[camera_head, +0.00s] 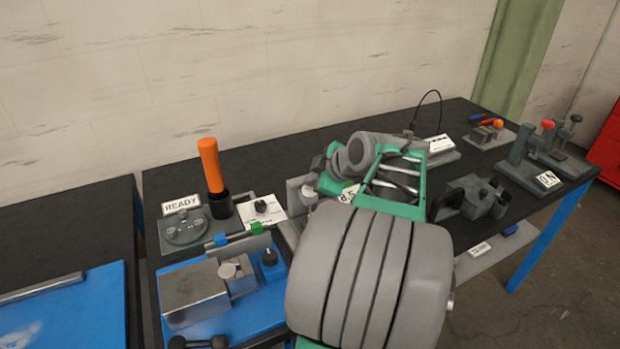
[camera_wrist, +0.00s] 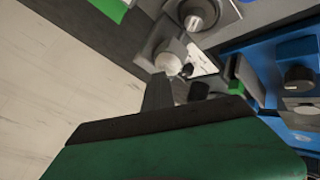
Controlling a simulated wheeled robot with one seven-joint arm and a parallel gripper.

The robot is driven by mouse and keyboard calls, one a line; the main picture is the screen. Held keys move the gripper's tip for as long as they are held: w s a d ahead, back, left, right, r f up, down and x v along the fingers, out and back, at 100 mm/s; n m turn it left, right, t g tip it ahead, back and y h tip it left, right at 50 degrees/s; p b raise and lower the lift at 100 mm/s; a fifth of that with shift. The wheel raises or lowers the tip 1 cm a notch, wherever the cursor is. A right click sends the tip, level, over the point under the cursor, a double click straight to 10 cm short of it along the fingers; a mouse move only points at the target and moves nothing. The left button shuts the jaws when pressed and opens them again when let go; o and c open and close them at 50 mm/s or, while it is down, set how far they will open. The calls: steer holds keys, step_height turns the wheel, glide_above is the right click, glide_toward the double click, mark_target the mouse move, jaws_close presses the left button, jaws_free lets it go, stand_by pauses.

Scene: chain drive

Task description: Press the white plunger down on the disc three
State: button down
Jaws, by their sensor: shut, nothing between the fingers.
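In the wrist view, a white rounded knob (camera_wrist: 168,63), which looks like the plunger, stands just beyond the tip of my gripper (camera_wrist: 160,78). My gripper is shut and empty; its grey finger points at the knob. I cannot tell whether they touch. The surface under the knob is partly hidden, so I cannot make out disc three. In the head view my own grey and green arm covers the middle of the bench and hides the fingertips. A grey disc with small holes (camera_head: 185,230) lies by the READY sign (camera_head: 181,205) at the left.
An orange-handled tool (camera_head: 210,165) stands upright in a black holder. A blue fixture with a metal block (camera_head: 195,292) is at the front left. A grey clamp (camera_head: 475,197) and a lever station (camera_head: 540,165) stand right of my arm. The back left bench top is clear.

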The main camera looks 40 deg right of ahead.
steer(key=shift+s+a+f, duration=0.15)
steer(key=shift+s+f, duration=0.05)
steer(key=shift+f, duration=0.7)
steer(key=shift+w+r+p, duration=0.15)
steer(key=shift+r+p, duration=0.15)
steer(key=shift+r, duration=0.7)
steer(key=shift+r+p, duration=0.65)
steer(key=shift+r, duration=1.05)
step_height(320, 180, up, 5)
steer(key=p, duration=0.2)
steer(key=shift+w+p, duration=0.1)
steer(key=shift+p, duration=0.3)
